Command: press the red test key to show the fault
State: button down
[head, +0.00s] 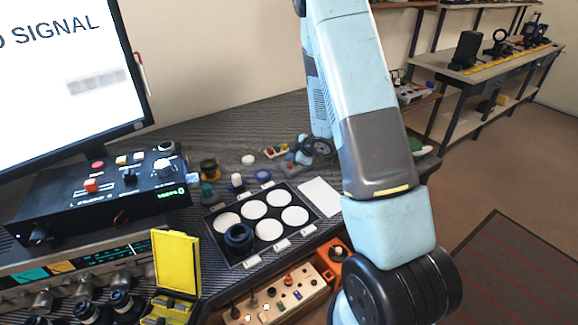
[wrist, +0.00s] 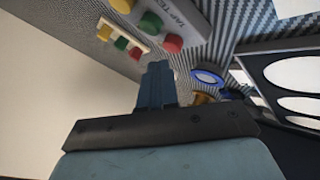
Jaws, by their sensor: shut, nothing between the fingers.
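My gripper (wrist: 155,68) is shut and empty. Its fingertips appear just below the red key in that view; I cannot tell whether they touch it. In the head view my gripper (head: 303,156) is small and low over the back of the bench, near the box, which my arm partly hides. The monitor (head: 70,65) shows cut-off text, "O SIGNAL".
A smaller board with coloured buttons (head: 275,151) stands behind the box. A black console (head: 60,210) with red buttons is at the left. A tray with white discs (head: 237,263) and a white sheet (head: 320,197) lie in front. A yellow stand (head: 177,262) is nearer.

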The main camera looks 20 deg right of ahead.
aim_at(291, 166)
jog(key=shift+f, duration=0.2)
jog(key=shift+f, duration=0.15)
dwell(0.3)
jog(key=shift+f, duration=0.4)
dwell(0.8)
jog(key=shift+r, duration=0.85)
jog(key=shift+r, duration=2.5)
